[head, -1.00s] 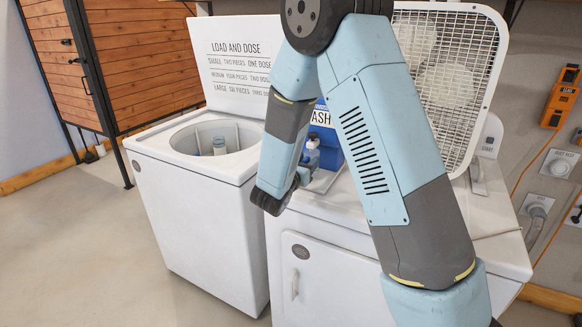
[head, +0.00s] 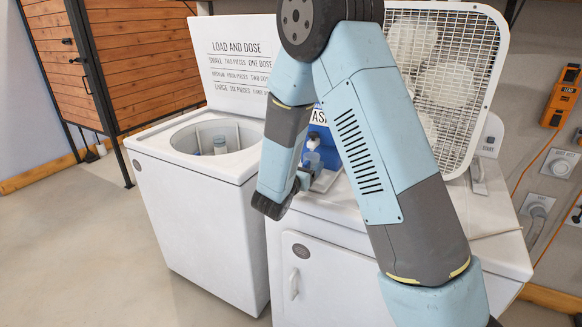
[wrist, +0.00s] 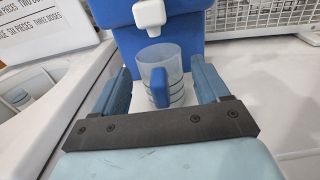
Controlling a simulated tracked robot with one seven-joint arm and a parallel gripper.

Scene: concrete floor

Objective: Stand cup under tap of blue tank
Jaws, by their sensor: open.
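The blue tank (wrist: 185,40) stands on the white machine top with its white tap (wrist: 150,14) facing my gripper. The clear, ribbed cup (wrist: 172,68) stands upright below the tap, its blue handle (wrist: 158,90) turned toward my gripper. My gripper (wrist: 160,72) is open, one finger on each side of the cup and handle, with gaps visible on both sides. In the head view the tank (head: 334,155) is partly hidden by my arm; the cup (head: 312,160) shows beside my gripper (head: 302,181).
An open top-loading washer (head: 200,180) with a raised, printed lid (head: 235,60) stands to the left. The white machine top (head: 480,215) is mostly clear on the right.

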